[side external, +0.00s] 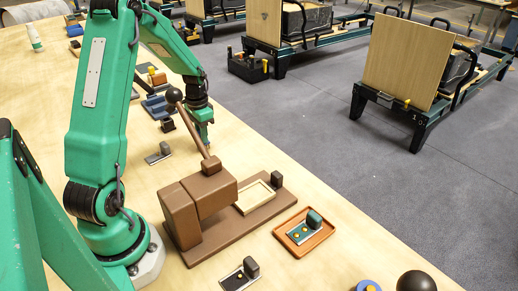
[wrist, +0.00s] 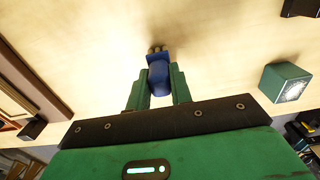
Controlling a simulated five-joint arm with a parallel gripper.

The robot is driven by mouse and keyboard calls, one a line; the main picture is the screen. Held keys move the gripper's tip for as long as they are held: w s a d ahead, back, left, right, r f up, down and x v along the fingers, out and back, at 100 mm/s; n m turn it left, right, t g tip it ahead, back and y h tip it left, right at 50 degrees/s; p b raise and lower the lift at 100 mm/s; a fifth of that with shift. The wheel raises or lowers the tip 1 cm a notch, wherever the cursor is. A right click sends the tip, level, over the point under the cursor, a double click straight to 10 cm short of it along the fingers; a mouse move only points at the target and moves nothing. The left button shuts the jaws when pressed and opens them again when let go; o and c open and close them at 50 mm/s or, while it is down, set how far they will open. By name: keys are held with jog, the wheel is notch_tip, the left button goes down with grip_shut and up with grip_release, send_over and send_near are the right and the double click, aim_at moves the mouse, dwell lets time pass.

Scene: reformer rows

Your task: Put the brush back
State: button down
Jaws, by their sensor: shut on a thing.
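A blue thing with a brownish tip, which looks like the brush (wrist: 158,76), is between the two green fingers of my gripper (wrist: 158,88) in the wrist view. The fingers are shut on it, and its tip points away from my palm over the pale wooden table. In the side view my gripper (side external: 208,140) points down just behind the brown lever press, partly overlapped by its lever. The brush is too small to make out clearly there. I cannot tell whether its tip touches the table.
The brown press (side external: 225,200) with its raised lever stands in front of my gripper. An orange tray (side external: 290,243) and small metal-based devices lie nearby. A teal cube (wrist: 285,82) shows at the right in the wrist view. The table's right edge borders the grey floor.

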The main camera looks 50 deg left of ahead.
jog(key=shift+f, duration=0.15)
jog(key=c, duration=1.3)
grip_release()
jog(key=shift+o, duration=0.2)
notch_tip(320, 180, up, 12)
jog(key=shift+r, duration=0.2)
jog(key=shift+d, duration=0.1)
